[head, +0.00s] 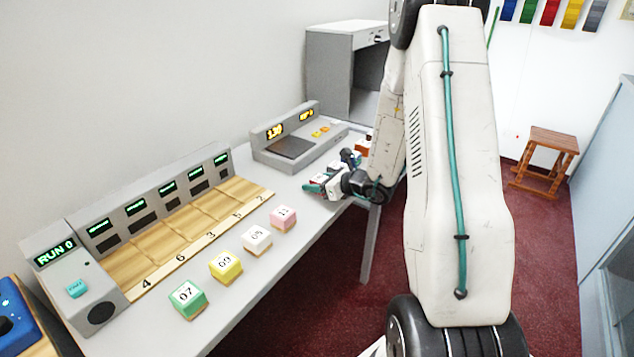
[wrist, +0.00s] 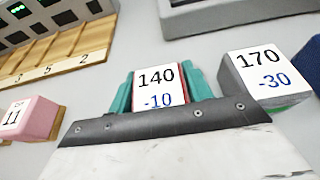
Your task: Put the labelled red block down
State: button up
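The red block (wrist: 156,88) shows in the wrist view with a white top label reading 140 and -10; thin red edges show at its sides. My gripper (wrist: 160,84) has its teal fingers against both sides of the block, shut on it. In the head view my gripper (head: 322,183) is low over the counter (head: 258,293), near its right edge in front of the display unit. Whether the block's underside touches the counter is hidden.
A grey block (wrist: 262,82) labelled 170 and -30 stands close right of my gripper. A pink block (head: 283,218), white block (head: 257,239), yellow block (head: 225,266) and green block (head: 187,299) line the counter. The scale-like display unit (head: 299,138) stands behind.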

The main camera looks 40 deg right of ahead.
jog(key=shift+o, duration=1.2)
